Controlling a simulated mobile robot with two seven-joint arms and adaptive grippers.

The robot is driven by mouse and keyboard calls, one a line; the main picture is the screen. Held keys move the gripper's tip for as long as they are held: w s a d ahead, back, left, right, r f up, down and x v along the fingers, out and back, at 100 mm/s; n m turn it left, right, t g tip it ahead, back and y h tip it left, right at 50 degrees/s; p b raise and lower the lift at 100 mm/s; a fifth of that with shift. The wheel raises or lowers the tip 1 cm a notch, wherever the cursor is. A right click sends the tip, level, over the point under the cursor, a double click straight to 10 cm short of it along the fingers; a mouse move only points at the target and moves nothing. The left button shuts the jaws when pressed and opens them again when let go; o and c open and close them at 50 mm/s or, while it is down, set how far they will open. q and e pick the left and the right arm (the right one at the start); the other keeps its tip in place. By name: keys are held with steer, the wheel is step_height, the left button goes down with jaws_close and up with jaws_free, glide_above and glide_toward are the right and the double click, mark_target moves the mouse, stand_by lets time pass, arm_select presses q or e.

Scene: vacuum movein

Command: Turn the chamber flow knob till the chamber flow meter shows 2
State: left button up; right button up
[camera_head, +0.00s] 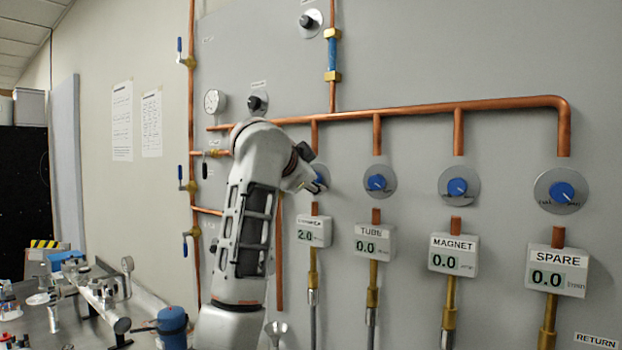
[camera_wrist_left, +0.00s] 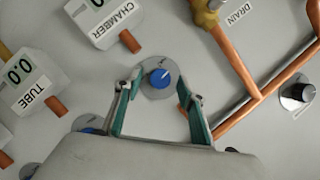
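The chamber flow knob (camera_head: 320,179) is a blue dial on a round grey plate, partly hidden by my left gripper (camera_head: 307,170) in the head view. In the left wrist view the knob (camera_wrist_left: 160,78) lies between the two fingertips of my left gripper (camera_wrist_left: 160,88), with a gap on each side. The fingers are spread and look empty. The chamber flow meter (camera_head: 314,230) is a white box below the knob, and its display appears to read 2.0. My right gripper is in neither view.
The tube knob (camera_head: 376,182), magnet knob (camera_head: 457,187) and spare knob (camera_head: 562,192) sit to the right, each above a meter reading 0.0. Copper pipes (camera_head: 420,112) run along the wall. A bench (camera_head: 60,335) with equipment stands at lower left.

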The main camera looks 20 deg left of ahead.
arm_select(q)
steer(key=v, duration=0.7)
steer(key=shift+s, duration=0.25)
